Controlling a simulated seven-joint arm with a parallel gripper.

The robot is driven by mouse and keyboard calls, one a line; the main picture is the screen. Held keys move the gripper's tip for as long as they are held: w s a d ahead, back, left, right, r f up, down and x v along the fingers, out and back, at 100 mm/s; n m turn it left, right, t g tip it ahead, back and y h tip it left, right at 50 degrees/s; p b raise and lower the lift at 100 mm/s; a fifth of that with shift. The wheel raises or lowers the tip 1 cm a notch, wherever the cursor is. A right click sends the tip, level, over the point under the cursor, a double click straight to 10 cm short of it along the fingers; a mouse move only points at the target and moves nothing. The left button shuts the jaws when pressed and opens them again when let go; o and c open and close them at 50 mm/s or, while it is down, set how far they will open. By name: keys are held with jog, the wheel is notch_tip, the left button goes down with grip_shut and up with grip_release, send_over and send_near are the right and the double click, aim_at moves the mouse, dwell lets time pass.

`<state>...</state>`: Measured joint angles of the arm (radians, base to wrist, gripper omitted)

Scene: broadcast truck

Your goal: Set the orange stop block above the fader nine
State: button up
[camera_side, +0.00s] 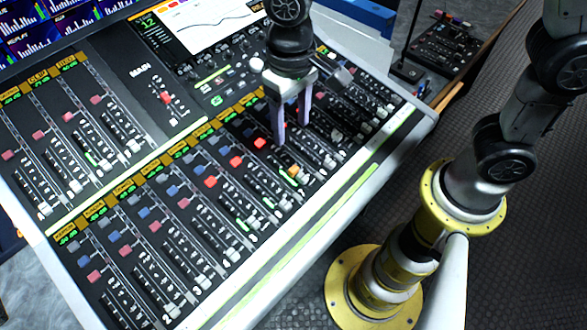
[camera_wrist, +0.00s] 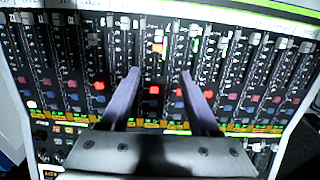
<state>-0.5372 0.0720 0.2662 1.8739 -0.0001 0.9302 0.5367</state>
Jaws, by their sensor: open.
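The small orange stop block (camera_side: 294,171) lies on the mixing console among the fader strips, towards the console's front edge. It also shows in the wrist view (camera_wrist: 158,48), just beyond the fingertips and roughly in line with the gap between them. My gripper (camera_side: 293,135) points down over the console, its two fingers apart with nothing between them; they also show in the wrist view (camera_wrist: 160,72). The fingertips appear close above the panel, clear of the block. I cannot read which fader is number nine.
The console (camera_side: 341,178) has many fader caps and knobs standing up around the block. A second fader bank (camera_side: 70,117) lies at the left, and a screen (camera_side: 205,25) stands behind. A small black mixer (camera_side: 440,52) is at the back right.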

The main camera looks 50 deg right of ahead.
aim_at(293, 168)
jog(key=f, duration=1.3)
jog(key=shift+d+f, duration=0.1)
jog(key=shift+d, duration=0.15)
grip_shut()
